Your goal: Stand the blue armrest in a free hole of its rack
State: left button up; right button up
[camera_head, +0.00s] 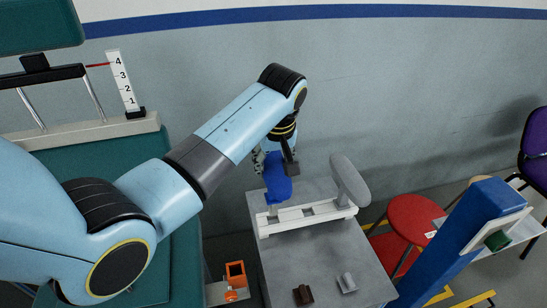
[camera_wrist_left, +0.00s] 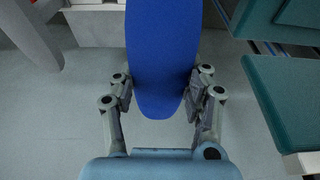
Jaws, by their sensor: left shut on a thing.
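The blue armrest (camera_head: 278,180) is held by my left gripper (camera_head: 276,156) above the left end of the white rack (camera_head: 306,217). Its blue pad also shows in the left wrist view (camera_wrist_left: 160,50), between the two fingers of the left gripper (camera_wrist_left: 161,88), which are shut on it. In the head view the pad is roughly upright, with its lower end close to the rack. I cannot tell whether its foot is in a hole. A grey armrest (camera_head: 348,178) stands, tilted, at the rack's right end. My right gripper is not in view.
The rack is on a grey table (camera_head: 325,265). A brown block (camera_head: 303,295) and a small grey piece (camera_head: 347,283) lie near its front. A red stool (camera_head: 415,217) and a blue post (camera_head: 452,245) are on the right. A teal bench with a numbered scale (camera_head: 123,80) is left.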

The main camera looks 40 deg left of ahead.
pick_arm(q)
jog(key=shift+f+b, duration=0.3)
jog(key=shift+f, duration=0.65)
jog(key=shift+p, duration=0.45)
dwell(0.4)
jog(key=shift+p, duration=0.45)
